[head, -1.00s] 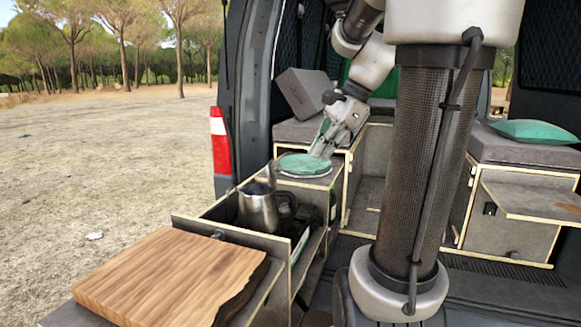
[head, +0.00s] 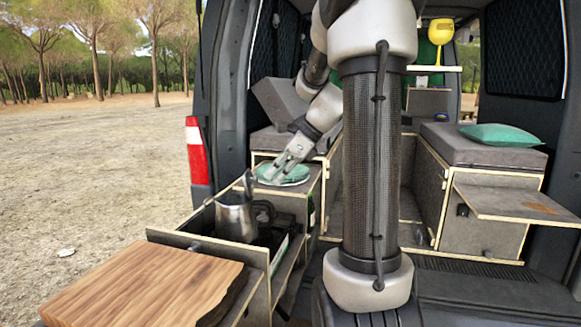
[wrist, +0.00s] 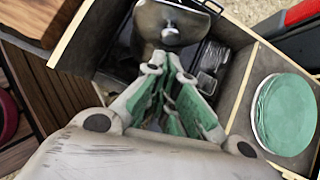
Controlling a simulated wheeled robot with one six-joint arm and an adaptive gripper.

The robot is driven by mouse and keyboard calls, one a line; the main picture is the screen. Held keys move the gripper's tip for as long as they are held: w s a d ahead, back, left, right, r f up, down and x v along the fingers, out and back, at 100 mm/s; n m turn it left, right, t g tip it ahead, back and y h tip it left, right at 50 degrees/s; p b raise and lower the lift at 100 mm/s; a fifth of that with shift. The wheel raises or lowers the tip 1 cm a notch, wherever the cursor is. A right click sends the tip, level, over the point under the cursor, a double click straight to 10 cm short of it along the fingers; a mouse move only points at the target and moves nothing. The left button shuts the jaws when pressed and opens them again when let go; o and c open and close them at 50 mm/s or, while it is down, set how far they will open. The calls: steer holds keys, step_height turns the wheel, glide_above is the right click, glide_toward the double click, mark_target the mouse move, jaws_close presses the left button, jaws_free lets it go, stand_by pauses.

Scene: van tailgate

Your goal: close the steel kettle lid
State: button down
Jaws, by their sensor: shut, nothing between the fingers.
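The steel kettle (head: 236,218) stands upright in the open drawer box at the van's rear. Its lid (head: 248,184) stands raised above the rim, tilted up on edge. In the wrist view the kettle lid (wrist: 171,22) faces my gripper, with a round knob showing. My gripper (head: 272,176) is shut and empty, to the right of and slightly above the raised lid in the head view. In the wrist view my gripper (wrist: 163,66) has its fingertips just below the knob in the picture. I cannot tell whether they touch the lid.
A wooden board (head: 140,285) lies in front of the drawer box (head: 205,245). A green plate (head: 285,178) lies on the counter behind the kettle, close to my gripper. Open air lies left of the drawer.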

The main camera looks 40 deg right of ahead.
steer(key=shift+w+a+f, duration=0.1)
steer(key=shift+w+a, duration=0.4)
steer(key=shift+a, duration=0.05)
steer(key=shift+w+a+h, duration=0.15)
steer(key=shift+h, duration=0.25)
